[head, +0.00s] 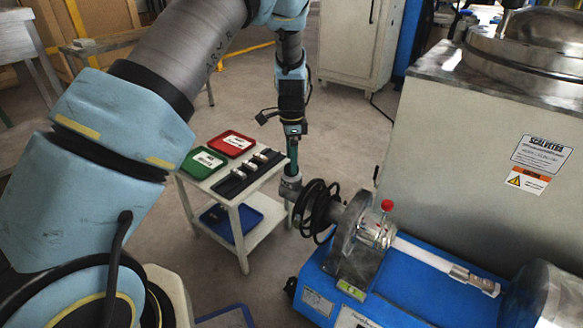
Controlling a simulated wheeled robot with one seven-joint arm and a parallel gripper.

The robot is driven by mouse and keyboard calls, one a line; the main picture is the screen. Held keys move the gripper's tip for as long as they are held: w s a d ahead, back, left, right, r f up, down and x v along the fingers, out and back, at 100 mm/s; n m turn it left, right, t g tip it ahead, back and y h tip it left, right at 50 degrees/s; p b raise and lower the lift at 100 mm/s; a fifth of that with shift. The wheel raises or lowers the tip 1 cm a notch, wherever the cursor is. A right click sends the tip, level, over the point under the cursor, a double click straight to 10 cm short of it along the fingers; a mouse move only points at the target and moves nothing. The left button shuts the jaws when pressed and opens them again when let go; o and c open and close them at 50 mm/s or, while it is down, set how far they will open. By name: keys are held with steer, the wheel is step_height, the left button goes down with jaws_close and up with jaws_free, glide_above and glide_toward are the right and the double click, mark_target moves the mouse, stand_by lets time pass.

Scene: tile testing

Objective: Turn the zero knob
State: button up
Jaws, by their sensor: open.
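My gripper (292,160) points down in the middle of the head view, with narrow dark-green fingers below the black wrist. The gap between the fingers is too small to see, but the gripper is open. No part carries a readable zero mark, so I cannot tell for sure which is the zero knob. A red ball knob (387,205) stands on the machine's clear-sided housing (360,240), right of my gripper.
A white cart (236,197) with green (203,162) and red (231,143) trays stands behind and left. A large grey tank (450,160) blocks the right. Open floor lies behind.

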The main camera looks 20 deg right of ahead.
steer(key=shift+f, duration=1.2)
steer(key=shift+c, duration=0.4)
jaws_close()
